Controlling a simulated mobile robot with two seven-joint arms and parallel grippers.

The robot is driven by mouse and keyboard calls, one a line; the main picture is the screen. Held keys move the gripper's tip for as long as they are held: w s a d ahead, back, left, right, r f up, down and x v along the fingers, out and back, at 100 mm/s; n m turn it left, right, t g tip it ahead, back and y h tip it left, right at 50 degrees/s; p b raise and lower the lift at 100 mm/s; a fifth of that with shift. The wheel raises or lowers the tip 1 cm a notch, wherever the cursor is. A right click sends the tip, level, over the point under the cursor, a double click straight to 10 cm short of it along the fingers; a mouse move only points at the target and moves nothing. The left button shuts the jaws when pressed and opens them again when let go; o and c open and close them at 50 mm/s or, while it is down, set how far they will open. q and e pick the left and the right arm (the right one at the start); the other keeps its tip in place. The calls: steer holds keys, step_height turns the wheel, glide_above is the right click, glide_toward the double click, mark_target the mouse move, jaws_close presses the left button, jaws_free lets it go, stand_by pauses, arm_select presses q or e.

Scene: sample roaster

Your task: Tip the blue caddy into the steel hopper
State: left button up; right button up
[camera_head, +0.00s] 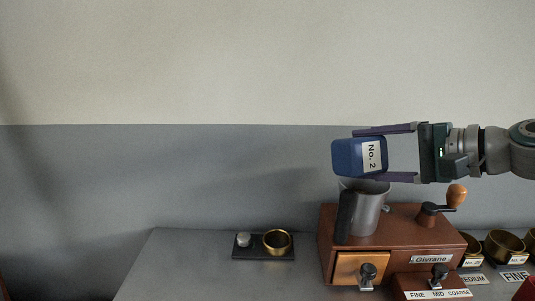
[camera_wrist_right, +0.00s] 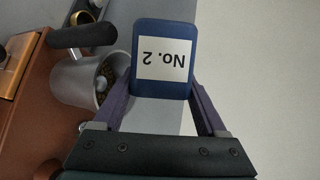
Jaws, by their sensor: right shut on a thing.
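The blue caddy (camera_head: 346,157) has a white "No. 2" label. My right gripper (camera_head: 385,154) is shut on it, one finger on either side, and holds it directly above the steel hopper (camera_head: 370,212). In the head view the caddy is tilted, its label text running downward. Its opening and contents are hidden. The caddy (camera_wrist_right: 162,90) also shows between the fingers in the right wrist view, label upside down. The hopper (camera_wrist_right: 70,83) is beside it there, with some brownish-yellow detail inside its mouth that I cannot make out. My left gripper is not in view.
The hopper stands on a brown grinder (camera_head: 400,235) with a wooden-knobbed crank (camera_head: 435,212) to its right. A dark tray with a brass cup (camera_head: 277,241) lies left. More brass cups (camera_head: 505,242) stand right. The grey counter (camera_head: 200,270) is clear at front left.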

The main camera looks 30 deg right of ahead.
mark_target(381, 137)
steer(key=m+b, duration=0.1)
steer(key=b, duration=0.1)
steer(key=d+m+t+y+b, duration=0.1)
steer(key=shift+f+y+b, duration=0.25)
steer(key=shift+y+b, duration=0.05)
steer(key=shift+b, duration=0.05)
steer(key=shift+s+d+r+m+t+y+b, duration=0.15)
steer(key=shift+d+m+t+y+b, duration=0.15)
steer(key=shift+m+b, duration=0.3)
stand_by(0.6)
stand_by(0.3)
step_height(381, 137, up, 3)
steer(key=p, duration=0.3)
